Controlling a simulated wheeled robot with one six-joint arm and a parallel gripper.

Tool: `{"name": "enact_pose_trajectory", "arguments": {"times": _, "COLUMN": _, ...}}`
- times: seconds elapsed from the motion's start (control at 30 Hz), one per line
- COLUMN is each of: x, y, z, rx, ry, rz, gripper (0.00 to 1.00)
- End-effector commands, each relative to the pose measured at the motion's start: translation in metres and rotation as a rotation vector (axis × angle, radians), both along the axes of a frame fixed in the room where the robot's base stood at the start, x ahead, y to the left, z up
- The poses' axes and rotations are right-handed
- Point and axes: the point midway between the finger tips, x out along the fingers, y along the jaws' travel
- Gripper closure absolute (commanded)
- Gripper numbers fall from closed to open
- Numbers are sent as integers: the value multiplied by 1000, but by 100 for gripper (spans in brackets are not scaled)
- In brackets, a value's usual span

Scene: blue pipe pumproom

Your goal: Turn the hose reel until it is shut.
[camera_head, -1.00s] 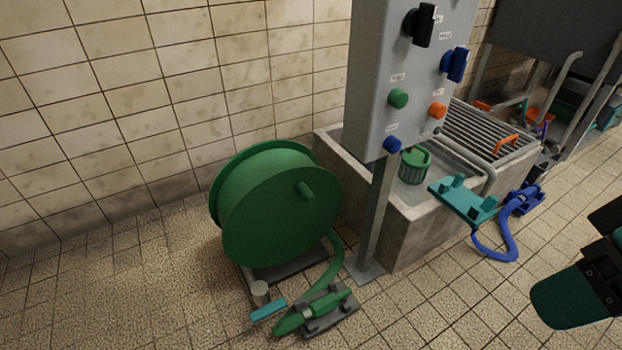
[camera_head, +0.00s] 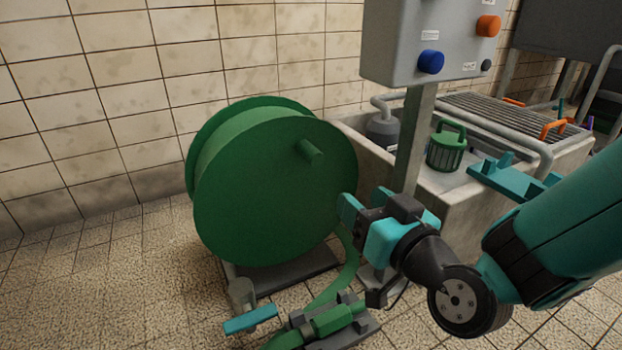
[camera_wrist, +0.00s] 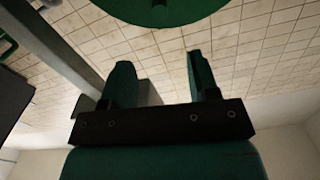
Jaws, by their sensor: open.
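The green hose reel (camera_head: 270,195) stands on the floor by the wall, with a short handle peg (camera_head: 311,151) sticking out of the upper right of its face. In the wrist view the reel's edge (camera_wrist: 165,12) shows at the top, with a small part of the peg. My gripper (camera_head: 346,212) is just right of the reel, below the peg's height and apart from the peg. In the wrist view its two fingers (camera_wrist: 160,82) are spread with nothing between them. I cannot tell whether a finger touches the reel's rim.
A grey control box (camera_head: 425,40) on a post stands behind my gripper. A concrete trough (camera_head: 440,195) holds a green basket (camera_head: 446,148). A green hose nozzle (camera_head: 330,321) and a teal-handled valve (camera_head: 250,319) sit low in front of the reel. Floor at left is clear.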

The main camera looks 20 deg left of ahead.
Motion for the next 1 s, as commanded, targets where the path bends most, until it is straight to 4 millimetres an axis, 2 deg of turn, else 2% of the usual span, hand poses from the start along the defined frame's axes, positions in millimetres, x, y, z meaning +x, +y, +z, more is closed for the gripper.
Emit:
{"name": "enact_pose_trajectory", "arguments": {"times": 0.17, "x": 7, "y": 8, "z": 3, "rx": 11, "ry": -12, "rz": -8, "gripper": 45}}
{"name": "enact_pose_trajectory", "arguments": {"times": 1.0, "x": 70, "y": 83, "z": 6, "rx": 10, "ry": -11, "rz": -6, "gripper": 45}}
